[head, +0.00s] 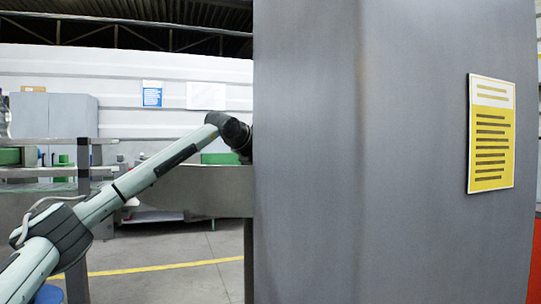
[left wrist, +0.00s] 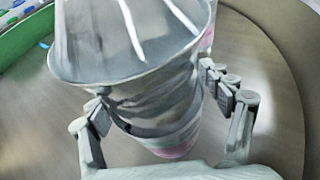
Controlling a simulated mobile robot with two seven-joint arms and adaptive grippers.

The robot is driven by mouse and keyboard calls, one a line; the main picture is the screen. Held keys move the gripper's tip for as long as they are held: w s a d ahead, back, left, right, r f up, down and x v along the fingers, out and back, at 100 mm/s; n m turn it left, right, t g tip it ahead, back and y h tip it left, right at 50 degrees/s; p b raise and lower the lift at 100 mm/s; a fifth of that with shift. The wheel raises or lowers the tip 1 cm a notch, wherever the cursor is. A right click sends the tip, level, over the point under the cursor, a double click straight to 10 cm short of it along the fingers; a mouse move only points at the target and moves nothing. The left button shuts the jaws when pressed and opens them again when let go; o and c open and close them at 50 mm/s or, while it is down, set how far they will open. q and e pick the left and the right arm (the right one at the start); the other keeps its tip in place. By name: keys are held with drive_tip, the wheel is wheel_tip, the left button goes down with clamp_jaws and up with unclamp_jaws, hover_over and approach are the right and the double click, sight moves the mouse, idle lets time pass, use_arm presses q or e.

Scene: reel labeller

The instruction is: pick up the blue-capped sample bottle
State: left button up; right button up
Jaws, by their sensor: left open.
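I cannot make out a blue-capped sample bottle for certain in either view. In the left wrist view a large glossy grey tapered object (left wrist: 140,60) with white streaks and a pinkish lower end lies between the fingers of my left gripper (left wrist: 155,90). The gripper is open, with one finger on each side of the object; whether they touch it is unclear. No blue cap shows on it. In the head view my left arm reaches right and its far end goes behind a grey panel, which hides the gripper. My right gripper is not in view.
The tall grey panel (head: 360,150) with a yellow notice (head: 491,134) blocks the right side of the head view. A round brownish surface (left wrist: 255,50) with a curved rim surrounds the left gripper. Green and blue items (left wrist: 18,40) show at its upper left. Shelving (head: 60,172) stands at left.

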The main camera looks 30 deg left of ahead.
use_arm(q)
clamp_jaws()
idle(0.5)
drive_tip(key=shift+r, duration=0.15)
